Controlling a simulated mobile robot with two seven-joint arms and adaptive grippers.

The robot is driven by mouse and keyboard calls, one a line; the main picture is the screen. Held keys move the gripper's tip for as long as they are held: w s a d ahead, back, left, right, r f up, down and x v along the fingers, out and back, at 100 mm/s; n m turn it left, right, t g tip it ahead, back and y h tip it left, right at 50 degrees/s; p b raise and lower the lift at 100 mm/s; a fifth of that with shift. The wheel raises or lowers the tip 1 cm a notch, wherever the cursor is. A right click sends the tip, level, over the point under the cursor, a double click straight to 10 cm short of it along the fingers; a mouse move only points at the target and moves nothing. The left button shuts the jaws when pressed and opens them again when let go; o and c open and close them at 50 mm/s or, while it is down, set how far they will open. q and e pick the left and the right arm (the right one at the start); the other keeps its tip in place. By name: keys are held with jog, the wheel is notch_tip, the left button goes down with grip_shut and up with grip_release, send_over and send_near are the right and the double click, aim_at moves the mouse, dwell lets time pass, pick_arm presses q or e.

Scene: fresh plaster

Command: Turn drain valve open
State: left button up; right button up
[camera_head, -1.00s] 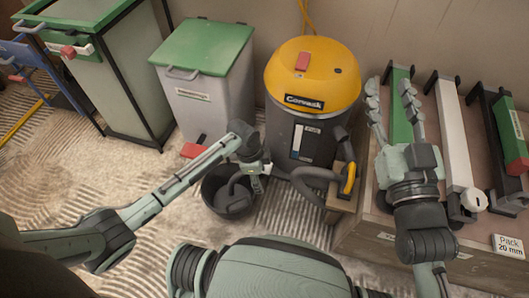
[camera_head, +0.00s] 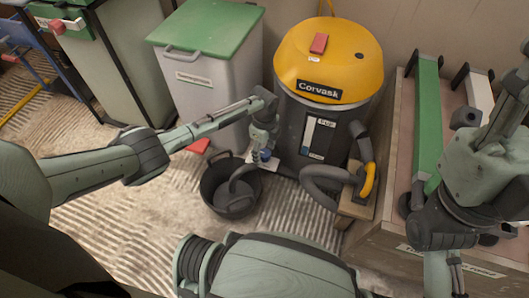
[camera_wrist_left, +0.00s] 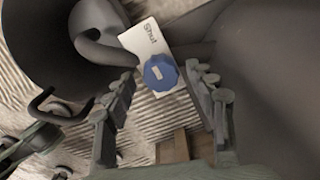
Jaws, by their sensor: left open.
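The drain valve is a blue faceted knob (camera_wrist_left: 160,72) with a small pale mark, low on the grey drum of the Corvask vacuum (camera_head: 300,125). Beside it, a white plate (camera_wrist_left: 142,38) reads "Shut". My left gripper (camera_wrist_left: 162,82) is open, with one finger on each side of the knob in the left wrist view; I cannot tell whether they touch it. In the head view the left gripper (camera_head: 262,145) reaches down at the drum's left foot and partly hides the knob. My right gripper (camera_head: 490,150) is at the right edge, partly cut off, its fingers unclear.
A black bucket (camera_head: 214,198) stands under the valve, with a grey hose end in it. The vacuum's hose (camera_head: 320,185) and yellow handle are to the right. A green-lidded bin (camera_head: 205,100) stands behind left; a bench (camera_head: 385,235) is at right.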

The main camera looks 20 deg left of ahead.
pick_arm(q)
jog(key=shift+f, duration=0.1)
jog(key=shift+c, duration=0.6)
jog(key=c, duration=1)
jog(key=shift+c, duration=0.2)
